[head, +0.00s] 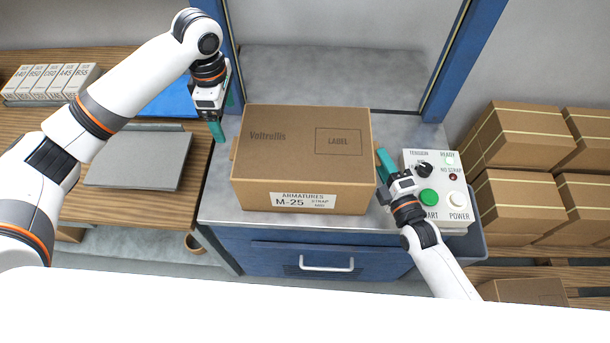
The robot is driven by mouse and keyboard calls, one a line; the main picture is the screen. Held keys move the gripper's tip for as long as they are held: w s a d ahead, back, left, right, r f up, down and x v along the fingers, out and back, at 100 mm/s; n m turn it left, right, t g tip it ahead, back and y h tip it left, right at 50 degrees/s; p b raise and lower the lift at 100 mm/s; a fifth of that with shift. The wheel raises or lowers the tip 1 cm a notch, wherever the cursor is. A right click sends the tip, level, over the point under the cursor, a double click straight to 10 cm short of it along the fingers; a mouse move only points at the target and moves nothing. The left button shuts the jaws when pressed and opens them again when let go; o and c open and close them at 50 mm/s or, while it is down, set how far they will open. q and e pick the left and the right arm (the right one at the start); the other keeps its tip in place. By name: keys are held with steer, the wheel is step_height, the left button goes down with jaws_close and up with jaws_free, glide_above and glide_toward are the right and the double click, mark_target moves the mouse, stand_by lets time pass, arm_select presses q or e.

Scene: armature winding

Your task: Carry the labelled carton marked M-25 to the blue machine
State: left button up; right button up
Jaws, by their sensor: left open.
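The brown carton marked M-25 (305,150) sits upright on the grey top of the blue machine (275,239), between its two blue posts. A white label on its front reads ARMATURES M-25. My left gripper (224,116), with teal fingers, is open and empty beyond the carton's upper left corner, apart from it. My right gripper (384,165) is at the carton's right side, with a teal finger close against that side. Its other finger is not clearly seen, so I cannot tell its opening or whether it touches.
A control box (434,186) with knobs and buttons stands right of the carton, close to my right gripper. Stacked brown cartons (520,140) fill the right. A wooden bench (100,205) on the left holds a grey folder (140,160) and a row of small labelled boxes (48,83).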

steer(key=v, duration=1)
steer(key=shift+s+d, duration=0.15)
steer(key=shift+s, duration=0.05)
arm_select(q)
steer(key=shift+o, duration=0.5)
steer(key=shift+o, duration=1.1)
arm_select(e)
steer(key=o, duration=0.6)
steer(key=shift+o, duration=0.2)
arm_select(q)
steer(key=shift+r, duration=0.1)
arm_select(e)
steer(key=shift+r, duration=0.15)
arm_select(q)
step_height(320, 180, up, 6)
steer(key=p, duration=0.8)
arm_select(e)
step_height(320, 180, up, 8)
